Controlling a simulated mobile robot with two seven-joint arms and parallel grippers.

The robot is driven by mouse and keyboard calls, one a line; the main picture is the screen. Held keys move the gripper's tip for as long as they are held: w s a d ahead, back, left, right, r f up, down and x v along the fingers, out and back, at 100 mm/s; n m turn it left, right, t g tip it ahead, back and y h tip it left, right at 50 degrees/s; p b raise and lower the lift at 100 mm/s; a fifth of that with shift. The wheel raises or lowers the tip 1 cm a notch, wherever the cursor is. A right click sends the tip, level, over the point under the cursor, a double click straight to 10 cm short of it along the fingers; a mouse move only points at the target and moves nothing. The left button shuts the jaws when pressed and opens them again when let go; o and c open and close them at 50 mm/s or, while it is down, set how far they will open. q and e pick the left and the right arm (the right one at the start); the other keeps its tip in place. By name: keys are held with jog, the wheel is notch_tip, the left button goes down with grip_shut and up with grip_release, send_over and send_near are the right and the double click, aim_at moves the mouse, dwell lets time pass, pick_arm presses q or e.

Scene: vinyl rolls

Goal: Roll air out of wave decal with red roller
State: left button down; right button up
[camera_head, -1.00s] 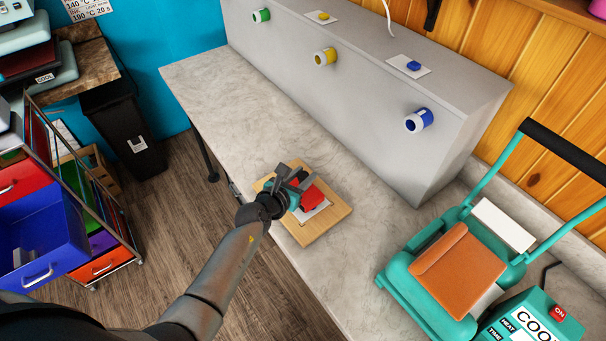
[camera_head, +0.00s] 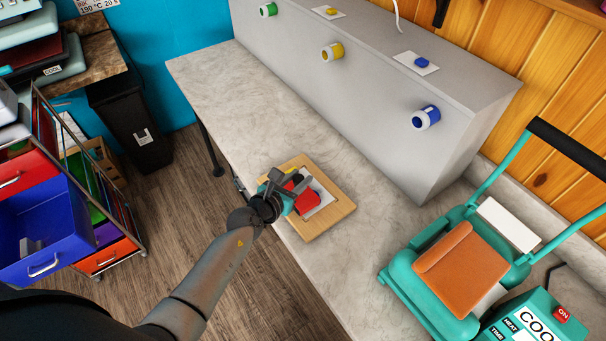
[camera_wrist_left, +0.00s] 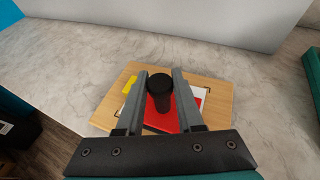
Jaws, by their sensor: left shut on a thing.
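A red roller (camera_head: 308,199) lies over a white sheet on a wooden board (camera_head: 330,218) near the counter's front edge. My left gripper (camera_head: 295,178) is over the board. In the left wrist view its fingers (camera_wrist_left: 160,95) are shut on the roller's black handle (camera_wrist_left: 160,91), with the red part (camera_wrist_left: 163,122) below. The white decal sheet (camera_head: 323,197) shows only in part, since the roller and gripper cover it. I cannot make out the wave on it. My right gripper is not in view.
A yellow piece (camera_wrist_left: 130,84) lies on the board's left side. A teal heat press (camera_head: 430,285) stands at right. A grey block (camera_head: 360,110) with coloured rolls runs along the back. The counter left of the board is clear.

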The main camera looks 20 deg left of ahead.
pick_arm(q)
jog(key=shift+s+a, duration=0.15)
jog(key=shift+s, duration=0.05)
dwell(0.5)
jog(key=shift+w+d, duration=0.7)
jog(key=shift+w, duration=0.2)
jog(key=shift+w+d, duration=0.65)
jog(key=shift+w, duration=0.3)
jog(key=shift+w+d, duration=0.7)
jog(key=shift+w, duration=0.2)
jog(key=shift+s+a+p, duration=0.55)
jog(key=shift+s+a, duration=0.55)
jog(key=shift+s, duration=0.3)
jog(key=shift+s+a+f, duration=0.1)
jog(key=shift+s+a, duration=0.4)
jog(key=shift+s, duration=0.2)
jog(key=shift+s+a, duration=0.45)
jog(key=shift+s, duration=0.2)
jog(key=shift+w+d+p, duration=0.1)
jog(key=shift+d+p, duration=0.05)
jog(key=shift+p, duration=0.15)
